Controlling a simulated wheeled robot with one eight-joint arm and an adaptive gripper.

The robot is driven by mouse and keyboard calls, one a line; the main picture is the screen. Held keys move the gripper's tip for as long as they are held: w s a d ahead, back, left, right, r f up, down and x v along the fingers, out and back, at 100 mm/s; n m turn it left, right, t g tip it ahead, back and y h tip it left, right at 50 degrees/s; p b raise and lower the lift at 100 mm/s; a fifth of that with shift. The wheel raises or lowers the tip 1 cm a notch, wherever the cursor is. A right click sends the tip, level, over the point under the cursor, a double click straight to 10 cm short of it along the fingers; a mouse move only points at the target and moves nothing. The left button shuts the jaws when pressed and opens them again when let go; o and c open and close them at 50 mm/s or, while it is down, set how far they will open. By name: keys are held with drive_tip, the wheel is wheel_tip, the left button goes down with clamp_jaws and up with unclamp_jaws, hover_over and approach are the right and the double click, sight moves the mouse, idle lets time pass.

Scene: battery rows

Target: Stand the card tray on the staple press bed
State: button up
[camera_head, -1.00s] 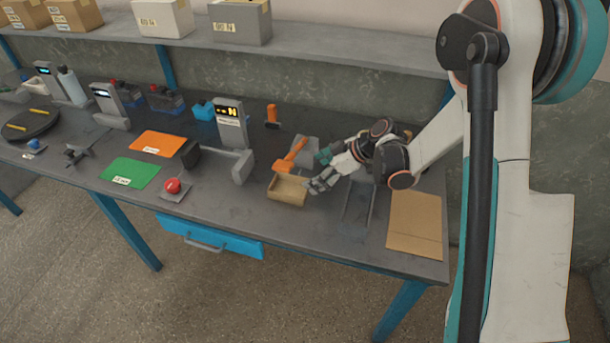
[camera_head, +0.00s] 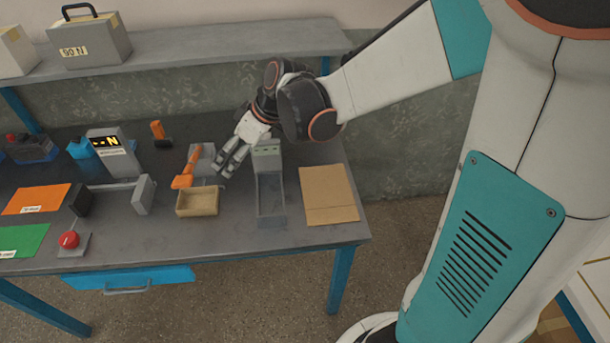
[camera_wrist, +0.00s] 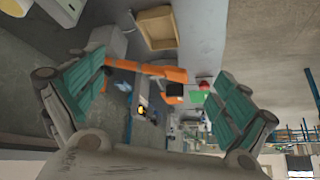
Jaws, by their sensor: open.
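The card tray (camera_head: 197,211) is a small open tan box on the bench, just in front of the staple press (camera_head: 203,160). The press is grey with an orange lever (camera_head: 187,170) slanting forward over it. I cannot tell whether the tray's back edge touches the press. My gripper (camera_head: 230,170) is open and empty, above and to the right of the tray, beside the press. In the wrist view the tray (camera_wrist: 160,44) shows at the top and the orange lever (camera_wrist: 150,71) shows between my spread fingers. The press bed is partly hidden by the lever.
A grey channel-like fixture (camera_head: 270,212) stands right of the tray, with a flat cardboard sheet (camera_head: 328,195) beyond it. Left are a grey display stand (camera_head: 117,160) and a red button (camera_head: 69,240). The bench front near the tray is clear.

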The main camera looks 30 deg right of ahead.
drive_tip(key=s+d+r+m+t+h, duration=0.1)
drive_tip(key=s+d+r+m+h, duration=0.1)
drive_tip(key=s, duration=0.8)
drive_tip(key=s+d+r+m+t+h, duration=0.1)
drive_tip(key=s+d+r+m+h, duration=0.2)
drive_tip(key=s, duration=0.7)
drive_tip(key=d+r+m, duration=0.1)
drive_tip(key=d+m, duration=0.1)
drive_tip(key=m, duration=0.1)
drive_tip(key=shift+d+r+t, duration=0.3)
drive_tip(key=shift+d+r, duration=0.05)
